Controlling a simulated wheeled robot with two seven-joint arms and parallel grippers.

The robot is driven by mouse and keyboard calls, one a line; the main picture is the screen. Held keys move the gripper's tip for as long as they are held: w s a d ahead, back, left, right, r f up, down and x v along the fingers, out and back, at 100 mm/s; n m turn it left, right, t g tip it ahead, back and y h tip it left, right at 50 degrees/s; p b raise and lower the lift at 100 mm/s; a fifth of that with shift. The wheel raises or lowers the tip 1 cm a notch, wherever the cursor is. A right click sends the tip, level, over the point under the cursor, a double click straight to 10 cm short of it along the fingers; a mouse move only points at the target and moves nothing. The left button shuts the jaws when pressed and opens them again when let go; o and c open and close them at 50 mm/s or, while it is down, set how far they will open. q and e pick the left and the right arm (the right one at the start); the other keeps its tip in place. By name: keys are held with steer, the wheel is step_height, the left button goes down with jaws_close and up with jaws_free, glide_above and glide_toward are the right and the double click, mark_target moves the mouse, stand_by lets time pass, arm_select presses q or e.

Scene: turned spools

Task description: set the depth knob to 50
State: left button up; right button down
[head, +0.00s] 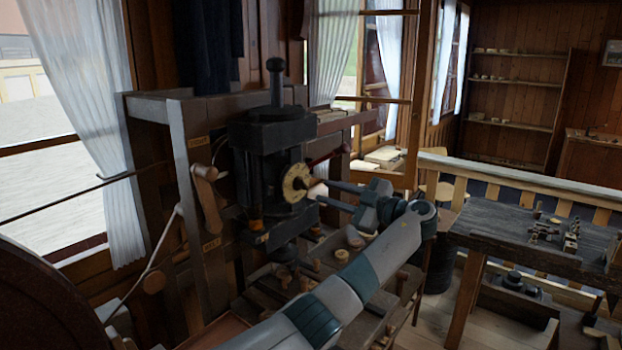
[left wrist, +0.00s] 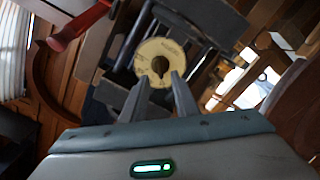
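The depth knob is a dark knob (left wrist: 160,68) at the centre of a round cream dial (left wrist: 161,54) in the left wrist view. In the head view the dial (head: 294,184) faces right on the front of a dark upright machine (head: 270,145). The dial's marks are too small to read, so its setting cannot be told. My left gripper (head: 320,189) is just in front of the dial. Its two fingers (left wrist: 160,79) are apart, with tips near either side of the knob's lower part. Contact cannot be told. My right gripper is out of view.
A wooden lever (head: 207,190) hangs on the frame left of the machine. A red handle (left wrist: 72,32) shows in the left wrist view. Below the machine is a bench with several small round wooden pieces (head: 354,237). A dark table (head: 560,236) stands at the right.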

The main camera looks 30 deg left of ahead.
mark_target(306, 186)
arm_select(q)
steer(key=shift+w+a+p, duration=0.15)
steer(key=shift+a+p, duration=0.7)
steer(key=shift+a, duration=0.8)
steer(key=shift+w+a+p, duration=0.1)
steer(key=shift+a+p, duration=0.7)
steer(key=shift+a, duration=0.85)
jaws_close()
